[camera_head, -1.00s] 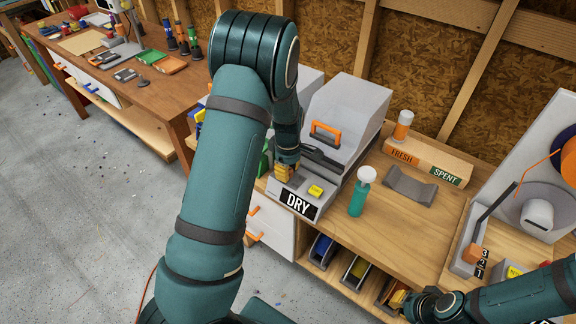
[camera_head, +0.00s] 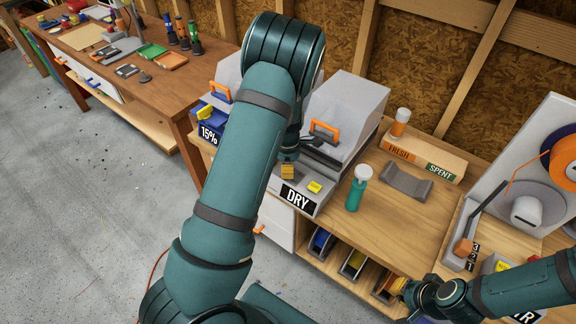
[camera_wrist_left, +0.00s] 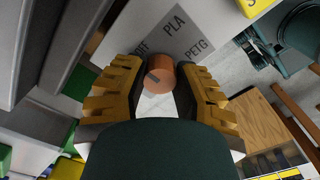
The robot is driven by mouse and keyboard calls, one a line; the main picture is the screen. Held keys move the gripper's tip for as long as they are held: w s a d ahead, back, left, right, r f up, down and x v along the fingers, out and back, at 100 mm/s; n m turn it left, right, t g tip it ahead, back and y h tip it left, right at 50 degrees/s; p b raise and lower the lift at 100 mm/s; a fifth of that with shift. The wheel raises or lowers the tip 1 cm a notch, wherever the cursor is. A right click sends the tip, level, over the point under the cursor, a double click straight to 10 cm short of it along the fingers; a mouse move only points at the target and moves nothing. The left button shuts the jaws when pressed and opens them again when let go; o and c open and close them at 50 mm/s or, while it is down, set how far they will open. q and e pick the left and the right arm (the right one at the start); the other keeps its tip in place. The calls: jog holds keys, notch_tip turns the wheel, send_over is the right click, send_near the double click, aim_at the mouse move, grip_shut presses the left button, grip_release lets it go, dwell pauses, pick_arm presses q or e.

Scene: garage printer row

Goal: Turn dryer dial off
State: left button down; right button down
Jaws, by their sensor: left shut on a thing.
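The dryer (camera_head: 350,105) is a grey box with an orange handle and a DRY label (camera_head: 297,198) on its front. Its orange dial (camera_wrist_left: 160,76) sits on a grey plate marked OFF, PLA and PETG in the left wrist view. A dark mark on the dial lies on its left side, towards OFF. My left gripper (camera_head: 288,172) is at the dryer's front panel, its yellow fingers (camera_wrist_left: 157,100) shut on the dial from both sides. The arm and gripper hide the dial in the head view. My right gripper (camera_head: 396,287) is low at the right, too small to read.
A yellow button (camera_head: 315,187) is right of the dial. A green bottle (camera_head: 357,188) and a grey curved piece (camera_head: 406,182) stand on the bench. A FRESH/SPENT box (camera_head: 425,157) is behind them.

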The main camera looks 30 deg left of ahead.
pick_arm(q)
jog(key=shift+s, duration=0.1)
jog(key=c, duration=0.6)
grip_release()
notch_tip(320, 180, up, 12)
jog(key=shift+f, duration=0.1)
dwell(0.5)
